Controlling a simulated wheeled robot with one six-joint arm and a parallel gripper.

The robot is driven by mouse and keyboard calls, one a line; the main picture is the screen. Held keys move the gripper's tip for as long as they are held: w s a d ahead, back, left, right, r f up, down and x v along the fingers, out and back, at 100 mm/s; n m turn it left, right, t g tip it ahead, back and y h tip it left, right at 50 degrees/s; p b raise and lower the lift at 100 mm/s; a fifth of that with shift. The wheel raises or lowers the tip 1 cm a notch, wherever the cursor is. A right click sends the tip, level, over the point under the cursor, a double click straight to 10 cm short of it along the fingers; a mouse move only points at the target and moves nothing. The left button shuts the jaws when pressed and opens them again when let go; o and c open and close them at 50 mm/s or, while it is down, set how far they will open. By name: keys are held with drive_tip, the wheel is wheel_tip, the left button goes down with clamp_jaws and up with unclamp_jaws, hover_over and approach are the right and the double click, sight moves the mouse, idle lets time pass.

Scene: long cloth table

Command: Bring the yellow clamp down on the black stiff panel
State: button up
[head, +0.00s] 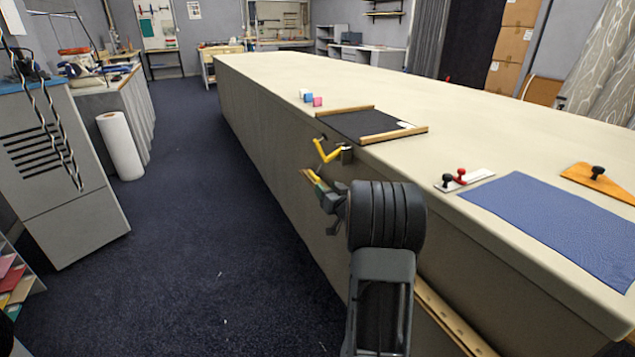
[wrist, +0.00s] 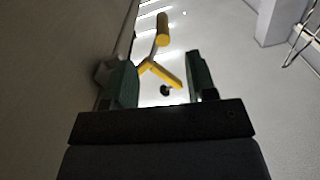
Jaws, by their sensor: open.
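The black stiff panel (head: 362,125) lies flat on the table top near its left edge, between wooden strips. The yellow clamp (head: 328,156) is mounted at the table edge beside the panel, its bent yellow lever standing out past the edge, not over the panel. My gripper (head: 322,190) is below the clamp, beside the table's side. In the wrist view my gripper (wrist: 158,68) has its jaws apart. There the yellow clamp (wrist: 162,30) shows beyond and partly between the jaws, with a dark round tip. I cannot tell whether a jaw touches it.
The long cloth table (head: 480,100) fills the right side. Small coloured blocks (head: 311,98) sit beyond the panel. A white plate with red and black knobs (head: 464,180), a blue cloth (head: 555,222) and an orange piece (head: 600,182) lie nearer. The floor (head: 200,240) at left is clear.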

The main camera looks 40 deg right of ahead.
sight(318, 179)
drive_tip(key=shift+w+d+b, duration=0.15)
drive_tip(key=shift+w, duration=1)
drive_tip(key=shift+w+d+b, duration=0.1)
drive_tip(key=shift+w+d, duration=0.1)
drive_tip(key=shift+w, duration=0.95)
drive_tip(key=shift+w+d+b, duration=0.15)
drive_tip(key=shift+w, duration=1)
drive_tip(key=shift+c, duration=0.2)
clamp_jaws()
